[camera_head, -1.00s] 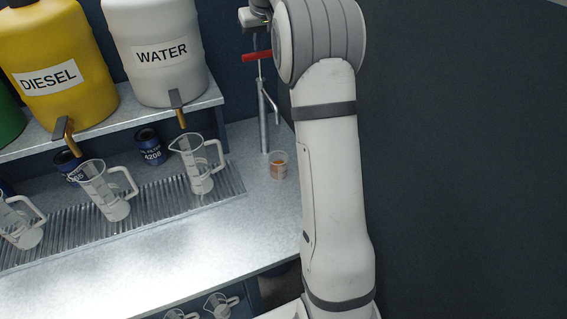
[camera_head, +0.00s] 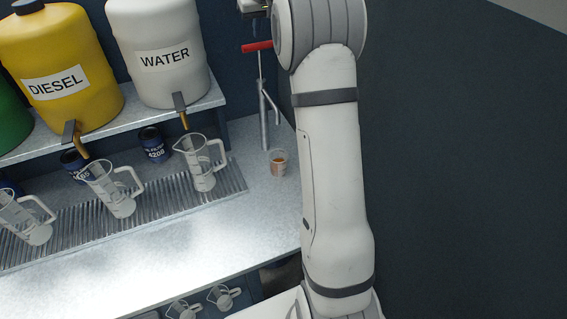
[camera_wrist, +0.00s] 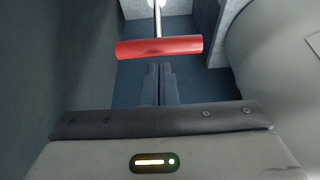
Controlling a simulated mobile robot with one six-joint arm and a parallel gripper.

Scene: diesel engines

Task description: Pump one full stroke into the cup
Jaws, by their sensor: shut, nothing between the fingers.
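The pump (camera_head: 264,125) stands upright on the bench in the head view, with a red T-handle (camera_head: 258,46) on a thin rod and a side spout. The small clear cup (camera_head: 279,165) sits on the bench beside the pump's foot, with something orange-brown in it. My gripper (camera_head: 254,5) is above the red handle, partly cut off by the frame's top edge. In the wrist view my gripper (camera_wrist: 160,68) is shut and empty, its fingertips pointing at the red handle (camera_wrist: 160,47); I cannot tell whether they touch it.
Yellow DIESEL (camera_head: 65,105) and white WATER (camera_head: 155,25) containers stand on a shelf. Several clear measuring jugs, including one near the pump (camera_head: 203,170), stand on a ribbed drain strip. My arm covers the bench's right end. The front bench top is clear.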

